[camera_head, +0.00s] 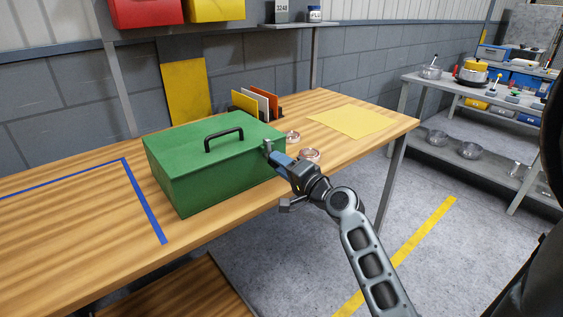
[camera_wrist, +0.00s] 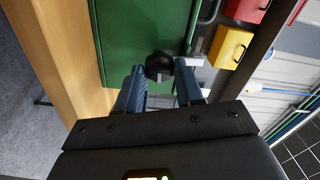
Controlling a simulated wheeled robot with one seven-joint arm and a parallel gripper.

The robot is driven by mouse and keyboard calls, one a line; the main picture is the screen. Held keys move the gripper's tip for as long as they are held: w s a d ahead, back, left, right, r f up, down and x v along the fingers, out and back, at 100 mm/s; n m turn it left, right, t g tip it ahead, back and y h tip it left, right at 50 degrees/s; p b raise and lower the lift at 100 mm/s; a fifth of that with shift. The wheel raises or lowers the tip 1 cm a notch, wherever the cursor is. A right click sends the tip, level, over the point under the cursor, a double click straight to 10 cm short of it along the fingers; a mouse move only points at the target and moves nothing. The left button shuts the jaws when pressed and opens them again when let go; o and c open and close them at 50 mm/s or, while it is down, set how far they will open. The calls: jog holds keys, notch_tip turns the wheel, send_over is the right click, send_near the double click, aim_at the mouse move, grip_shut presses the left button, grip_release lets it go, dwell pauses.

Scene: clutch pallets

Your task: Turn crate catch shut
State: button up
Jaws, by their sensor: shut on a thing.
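The green crate (camera_head: 205,165) stands on the wooden workbench with its lid down and a black handle (camera_head: 224,139) on top. Its catch shows in the wrist view as a dark knob (camera_wrist: 158,64) at the edge of the green side (camera_wrist: 140,30). My gripper (camera_head: 270,153) is at the crate's right end, at the upper edge. In the wrist view its blue fingers (camera_wrist: 160,75) are on either side of the knob and shut on it. In the head view the fingers mostly hide the catch, and I cannot tell its exact angle.
Two small round metal dishes (camera_head: 309,155) lie just behind my gripper. A file rack (camera_head: 258,104) stands behind the crate, and a yellow sheet (camera_head: 349,121) lies at the right. The bench (camera_head: 110,215) is clear left of the crate, where blue tape runs.

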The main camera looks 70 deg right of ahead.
jog(key=shift+f+m, duration=0.1)
jog(key=shift+m, duration=0.5)
jog(key=o, duration=1)
jog(key=shift+o, duration=0.2)
jog(key=shift+s, duration=0.1)
jog(key=b+v, duration=0.1)
jog(key=v, duration=0.6)
jog(key=shift+s+a+b, duration=0.25)
jog(key=shift+b, duration=0.05)
